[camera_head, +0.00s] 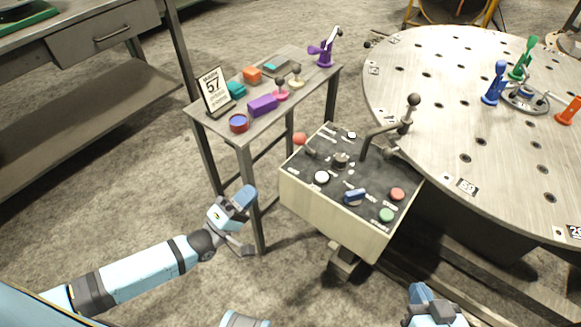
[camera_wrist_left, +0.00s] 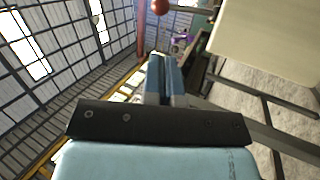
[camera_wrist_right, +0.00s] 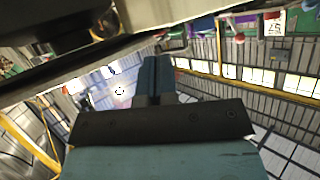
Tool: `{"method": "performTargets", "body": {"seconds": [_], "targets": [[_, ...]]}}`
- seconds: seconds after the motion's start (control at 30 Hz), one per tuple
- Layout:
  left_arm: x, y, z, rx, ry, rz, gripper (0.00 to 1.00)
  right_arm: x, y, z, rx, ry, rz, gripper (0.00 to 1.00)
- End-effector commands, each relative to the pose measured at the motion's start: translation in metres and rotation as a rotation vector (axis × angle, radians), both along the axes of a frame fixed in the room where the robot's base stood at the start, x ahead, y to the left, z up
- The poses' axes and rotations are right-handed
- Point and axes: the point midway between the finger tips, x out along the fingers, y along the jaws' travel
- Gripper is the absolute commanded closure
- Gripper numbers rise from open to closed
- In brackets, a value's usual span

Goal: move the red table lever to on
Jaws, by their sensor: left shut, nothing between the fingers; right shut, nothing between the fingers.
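A control box (camera_head: 300,195) with a dark top panel stands between the small side table and the round table. A red ball knob (camera_head: 300,139) sits at the panel's far left edge, beside a short dark stem; how the two join is too small to tell. A red ball (camera_wrist_left: 160,6) also shows at the top of the left wrist view. I cannot read any on or off marking. My left gripper (camera_head: 247,194) is shut and empty, left of the box and apart from it. My right gripper (camera_head: 420,291) is shut and empty at the bottom edge, in front of the box.
The side table (camera_head: 200,112) stands close behind my left gripper. The round table (camera_head: 440,75) flanks the box.

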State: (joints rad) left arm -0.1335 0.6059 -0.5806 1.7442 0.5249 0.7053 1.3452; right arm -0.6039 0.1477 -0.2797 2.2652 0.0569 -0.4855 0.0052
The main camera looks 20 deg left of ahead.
Motion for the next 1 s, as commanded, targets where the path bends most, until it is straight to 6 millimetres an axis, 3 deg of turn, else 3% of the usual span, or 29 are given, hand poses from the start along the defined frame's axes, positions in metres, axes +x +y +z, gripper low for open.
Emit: {"method": "performTargets", "body": {"seconds": [0.57, 0.77, 1.0], "targets": [[0.006, 0.004, -0.002, -0.049, -0.004, -0.019, 1.00, 0.000, 0.001, -0.004, 0.006, -0.007, 0.002, 1.00], [0.028, -0.009, 0.010, -0.050, -0.007, -0.019, 1.00, 0.003, 0.003, 0.000, 0.015, -0.026, 0.004, 1.00], [0.069, -0.033, 0.033, -0.049, -0.007, -0.018, 1.00, 0.007, 0.007, 0.007, 0.037, -0.068, 0.010, 1.00]]}}
